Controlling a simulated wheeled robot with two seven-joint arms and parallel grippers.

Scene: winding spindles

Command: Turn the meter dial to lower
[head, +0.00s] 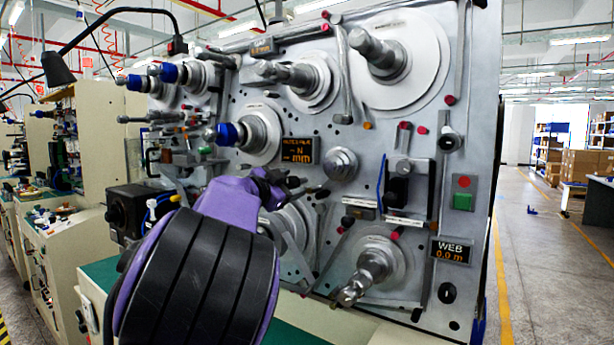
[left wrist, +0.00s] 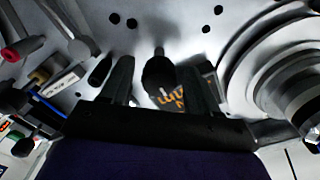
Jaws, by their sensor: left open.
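A small dark knob (left wrist: 158,75), which looks like the meter dial, stands out from the grey panel in the left wrist view. It sits between the two dark fingers of my open left gripper (left wrist: 160,88), with gaps visible on both sides. The orange-lettered meter display (left wrist: 172,98) shows partly behind it; it also appears in the head view (head: 297,150). In the head view my left gripper (head: 282,182) is at the panel just below that display, and its purple wrist hides the area behind. I cannot make out the dial there. My right gripper is not in view.
A round silver knob (head: 341,164) is right of the display. A spindle with a blue end (head: 228,134) is to the left, and a lower spindle (head: 372,268) juts out at the lower right. Rods and a red-tipped pin (left wrist: 22,48) stick out nearby. The aisle at right is clear.

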